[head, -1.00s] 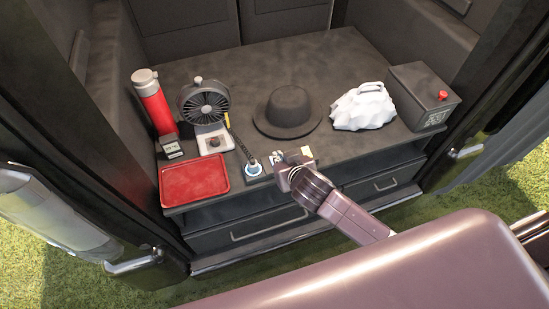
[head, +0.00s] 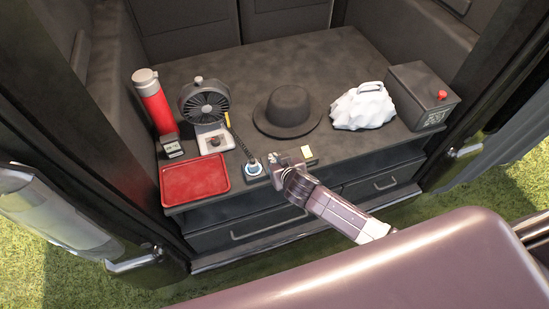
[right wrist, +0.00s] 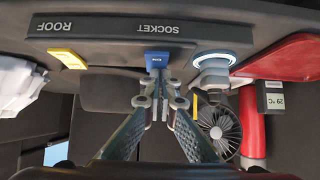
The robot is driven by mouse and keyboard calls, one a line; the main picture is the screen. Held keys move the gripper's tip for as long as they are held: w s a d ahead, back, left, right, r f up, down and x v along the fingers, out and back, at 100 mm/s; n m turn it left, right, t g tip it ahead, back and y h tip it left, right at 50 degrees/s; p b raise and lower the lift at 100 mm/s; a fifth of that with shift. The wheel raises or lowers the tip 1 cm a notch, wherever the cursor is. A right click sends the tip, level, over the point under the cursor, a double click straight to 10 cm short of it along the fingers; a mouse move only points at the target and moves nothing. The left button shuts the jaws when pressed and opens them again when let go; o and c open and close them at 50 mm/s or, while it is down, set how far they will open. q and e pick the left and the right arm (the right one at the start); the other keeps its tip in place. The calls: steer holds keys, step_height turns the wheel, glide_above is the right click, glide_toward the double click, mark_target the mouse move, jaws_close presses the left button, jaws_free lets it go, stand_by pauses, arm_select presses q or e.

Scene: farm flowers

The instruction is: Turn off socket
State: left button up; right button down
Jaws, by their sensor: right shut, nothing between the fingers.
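A dark control panel (head: 256,178) lies along the front edge of the counter. In the right wrist view, upside down, the panel (right wrist: 98,29) bears the words SOCKET and ROOF. A blue switch (right wrist: 157,61) sits by SOCKET and a yellow switch (right wrist: 68,58) by ROOF. The yellow switch also shows in the head view (head: 307,153). A round socket with a glowing ring (right wrist: 213,59) holds a plug. My right gripper (right wrist: 158,100) is shut and empty, its fingertips right at the blue switch; contact cannot be told. In the head view my right gripper (head: 279,167) hides that switch.
A fan (head: 205,104), red bottle (head: 153,105), small temperature display (head: 172,146) and red tray (head: 195,178) stand left. A black hat (head: 287,108), white bundle (head: 362,106) and dark box with red knob (head: 418,92) stand behind and right. Drawers lie below the counter.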

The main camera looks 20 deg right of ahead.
steer(key=shift+w+f, duration=0.1)
steer(key=shift+f, duration=0.2)
steer(key=shift+r, duration=0.1)
steer(key=shift+w+r, duration=0.15)
steer(key=shift+w, duration=0.65)
steer(key=shift+r, duration=0.1)
steer(key=shift+r+p, duration=0.25)
steer(key=shift+p, duration=0.05)
step_height(320, 180, up, 4)
steer(key=p, duration=0.3)
steer(key=shift+w+p, duration=0.15)
steer(key=shift+p, duration=0.2)
steer(key=w+r+b+v, duration=0.1)
steer(key=v, duration=0.8)
steer(key=shift+r, duration=0.35)
